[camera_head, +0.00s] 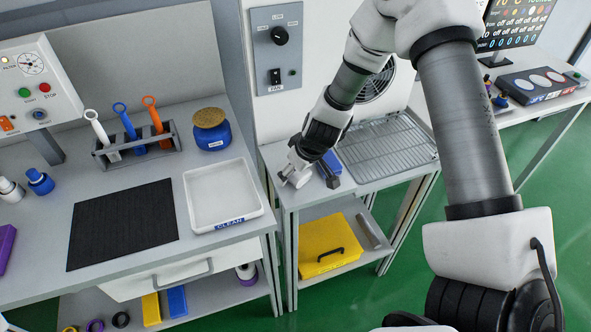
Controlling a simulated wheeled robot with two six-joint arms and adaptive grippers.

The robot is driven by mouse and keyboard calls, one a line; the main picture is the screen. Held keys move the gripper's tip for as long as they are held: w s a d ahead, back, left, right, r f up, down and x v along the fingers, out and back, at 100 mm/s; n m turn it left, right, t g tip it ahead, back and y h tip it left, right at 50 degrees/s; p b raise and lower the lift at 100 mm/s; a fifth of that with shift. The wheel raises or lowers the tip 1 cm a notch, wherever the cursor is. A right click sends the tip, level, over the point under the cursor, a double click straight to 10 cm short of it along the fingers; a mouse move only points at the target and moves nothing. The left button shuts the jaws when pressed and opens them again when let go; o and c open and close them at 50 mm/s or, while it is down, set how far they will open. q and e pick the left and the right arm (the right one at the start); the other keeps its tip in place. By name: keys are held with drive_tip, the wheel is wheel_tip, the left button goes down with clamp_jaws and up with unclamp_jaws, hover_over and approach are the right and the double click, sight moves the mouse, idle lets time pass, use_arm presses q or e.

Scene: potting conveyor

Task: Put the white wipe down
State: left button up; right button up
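My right arm reaches in from the right, and its gripper (311,176) points down over the front left of the small grey side table (361,183). Its fingers look spread apart, one dark fingertip to the right and one greyish fingertip to the left. A small white piece, likely the white wipe (298,179), shows low at the left finger; I cannot tell whether it touches the finger. A blue piece (329,161) lies on the table just behind the fingers, partly hidden by them. My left gripper is out of view.
A wire rack (386,148) fills the side table's right part. On the left bench are an empty white CLEAN tray (222,194), a black mat (122,224), a tool rack (136,146) and a blue pot with a sponge (212,134). A yellow case (328,245) sits on the lower shelf.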

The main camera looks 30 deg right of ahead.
drive_tip(key=shift+r, duration=0.3)
drive_tip(key=a+p+v, duration=0.1)
drive_tip(key=p+v, duration=0.8)
drive_tip(key=v, duration=0.2)
drive_tip(key=s+a+f+m+g, duration=0.15)
drive_tip(key=s+a+f, duration=0.25)
drive_tip(key=s+f, duration=0.6)
drive_tip(key=s+a+f+m+g, duration=0.1)
drive_tip(key=s+a+f+g, duration=0.45)
drive_tip(key=s, duration=0.85)
wheel_tip(320, 180, down, 7)
drive_tip(key=d+t+b, duration=0.1)
drive_tip(key=t+b, duration=0.1)
drive_tip(key=b, duration=0.3)
drive_tip(key=shift+w+d+h+b, duration=0.2)
drive_tip(key=shift+h+b, duration=0.1)
drive_tip(key=shift+b, duration=0.1)
